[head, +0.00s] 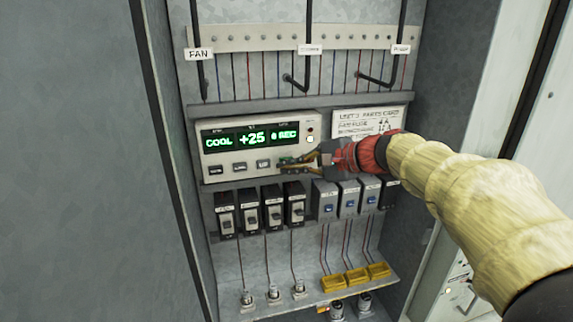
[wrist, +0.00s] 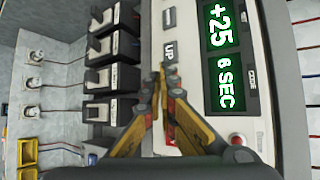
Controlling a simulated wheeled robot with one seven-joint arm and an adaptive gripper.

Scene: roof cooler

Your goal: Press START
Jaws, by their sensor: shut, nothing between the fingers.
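The controller panel (head: 225,130) has a green-lit display (head: 250,138) reading COOL, +25 and a seconds figure; the wrist view shows +25 and 6 SEC on it (wrist: 222,60). A row of grey buttons (head: 240,167) runs below the display. At its right end a green patch (head: 286,160), likely a button, is partly covered by my gripper (head: 283,168). No START label is readable. In the wrist view my gripper (wrist: 160,72) is shut and empty, its tips just beside the UP button (wrist: 168,50). Whether the tips touch the panel cannot be told.
Black breakers (head: 262,210) and grey breakers (head: 347,198) sit below the panel. Yellow terminals (head: 356,277) and wires are lower. Black rods (head: 308,45) hang above. A parts card (head: 365,122) is at the right.

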